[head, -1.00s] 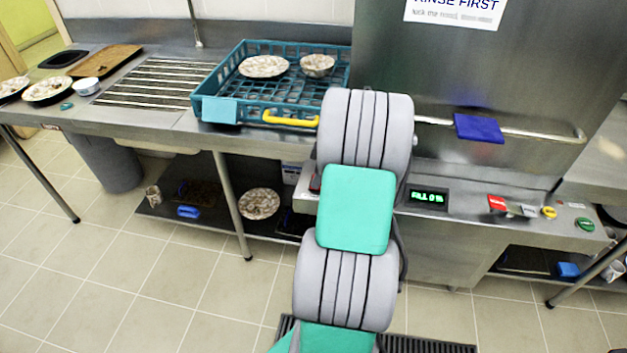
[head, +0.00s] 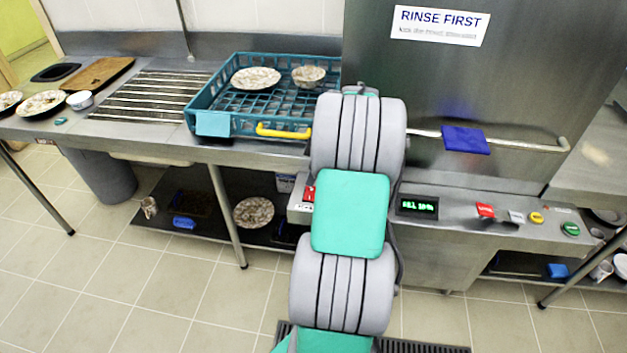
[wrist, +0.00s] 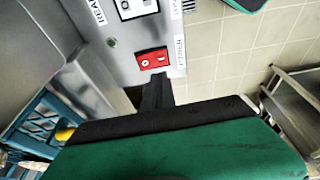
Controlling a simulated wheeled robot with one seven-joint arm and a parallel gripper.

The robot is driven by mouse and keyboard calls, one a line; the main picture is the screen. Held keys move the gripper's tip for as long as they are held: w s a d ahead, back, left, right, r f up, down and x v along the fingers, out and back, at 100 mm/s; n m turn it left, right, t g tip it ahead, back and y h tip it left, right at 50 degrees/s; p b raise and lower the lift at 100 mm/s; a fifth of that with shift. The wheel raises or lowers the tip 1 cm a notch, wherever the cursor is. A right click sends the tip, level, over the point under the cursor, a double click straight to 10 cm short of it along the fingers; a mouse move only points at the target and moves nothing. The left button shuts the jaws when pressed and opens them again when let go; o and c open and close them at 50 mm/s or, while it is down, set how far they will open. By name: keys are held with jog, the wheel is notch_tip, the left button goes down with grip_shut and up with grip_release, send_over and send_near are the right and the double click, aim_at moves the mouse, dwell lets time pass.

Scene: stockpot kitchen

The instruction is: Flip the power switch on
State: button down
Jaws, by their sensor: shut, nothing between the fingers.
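A red rocker switch (wrist: 152,61) with white marks sits on the steel panel in the wrist view. A white label (wrist: 179,53) beside it is hard to read. My gripper (wrist: 157,82) is shut and empty, with its dark fingertips right at the switch's lower edge. I cannot tell whether they touch it or which way the rocker is tipped. In the head view a red switch (head: 309,193) shows at the panel's left end, partly behind my arm. My gripper is hidden there by my arm.
A teal crate (head: 213,123) with dishes stands on the counter at left. A blue cloth (head: 466,140) hangs on the bar.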

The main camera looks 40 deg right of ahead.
jog(key=s+a+v, duration=0.1)
jog(key=v, duration=0.8)
jog(key=shift+s+r, duration=0.15)
jog(key=shift+r, duration=0.15)
jog(key=shift+a, duration=0.1)
jog(key=s+a+f+m+g, duration=0.2)
jog(key=s+a+f+m, duration=0.65)
jog(key=m, duration=0.75)
jog(key=w+a+r+n+t+h, duration=0.1)
jog(key=a+r+n, duration=0.2)
jog(key=a, duration=1)
jog(key=w+a+r+n+t, duration=0.1)
jog(key=a+r+n, duration=0.3)
jog(key=a, duration=0.9)
jog(key=shift+w+n+h, duration=0.4)
jog(key=shift+w+n, duration=0.05)
jog(key=shift+n, duration=0.55)
